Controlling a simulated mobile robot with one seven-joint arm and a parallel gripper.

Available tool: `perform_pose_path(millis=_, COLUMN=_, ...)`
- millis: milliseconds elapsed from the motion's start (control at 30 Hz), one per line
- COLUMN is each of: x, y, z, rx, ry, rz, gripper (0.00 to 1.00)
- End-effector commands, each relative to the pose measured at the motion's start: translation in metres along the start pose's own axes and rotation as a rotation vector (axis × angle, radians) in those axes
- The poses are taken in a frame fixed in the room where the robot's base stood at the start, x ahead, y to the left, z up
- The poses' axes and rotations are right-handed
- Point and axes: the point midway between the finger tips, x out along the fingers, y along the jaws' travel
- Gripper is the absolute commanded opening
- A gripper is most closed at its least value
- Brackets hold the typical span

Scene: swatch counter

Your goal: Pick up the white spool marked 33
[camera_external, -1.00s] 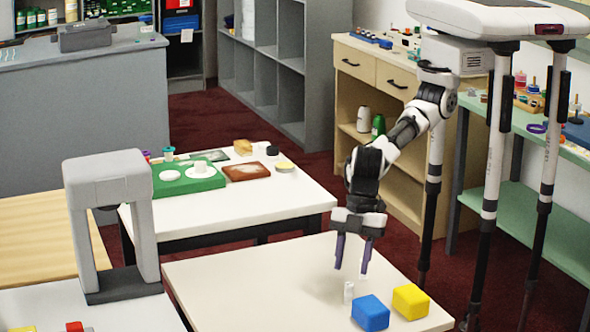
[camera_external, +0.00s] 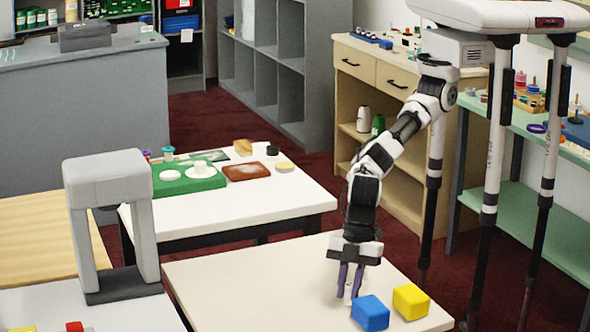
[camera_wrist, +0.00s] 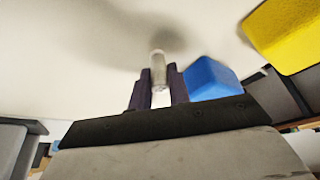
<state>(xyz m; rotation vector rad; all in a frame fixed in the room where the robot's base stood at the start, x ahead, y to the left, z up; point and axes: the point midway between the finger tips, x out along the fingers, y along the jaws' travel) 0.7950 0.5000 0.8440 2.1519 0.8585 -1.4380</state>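The small white spool (camera_external: 348,298) stands on the near white table (camera_external: 250,270), left of the blue block. In the wrist view the spool (camera_wrist: 158,66) is between my two dark purple fingers, with little or no gap visible on either side. My gripper (camera_external: 350,292) points down at the table and is closed in on the spool. The fingers (camera_wrist: 160,82) partly hide it in the outside view. The number on the spool cannot be read.
A blue block (camera_external: 370,313) stands close to the right of my fingers, also in the wrist view (camera_wrist: 210,78). A yellow block (camera_external: 410,301) is further right. A grey arch-shaped stand (camera_external: 108,180) is at left. The table's left part is clear.

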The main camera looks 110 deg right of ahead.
Motion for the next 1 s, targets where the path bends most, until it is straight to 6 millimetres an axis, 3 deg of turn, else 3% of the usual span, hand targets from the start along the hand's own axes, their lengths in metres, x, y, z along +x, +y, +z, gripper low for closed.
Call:
perform_pose_path(millis=133, x=0.0, y=0.0, z=0.0, rx=0.0, ry=0.0, rz=0.0, gripper=0.0)
perform_pose_path(millis=467, x=-0.003, y=0.0, z=-0.001, rx=0.0, ry=0.001, rz=0.0, gripper=0.0)
perform_pose_path(millis=633, x=-0.015, y=0.0, z=-0.007, rx=0.0, ry=0.003, rz=0.0, gripper=0.0)
perform_pose_path(millis=767, x=-0.036, y=-0.001, z=-0.016, rx=0.0, ry=0.005, rz=0.0, gripper=0.0)
perform_pose_path(millis=1000, x=-0.1, y=-0.001, z=-0.043, rx=0.0, ry=0.006, rz=0.0, gripper=0.0)
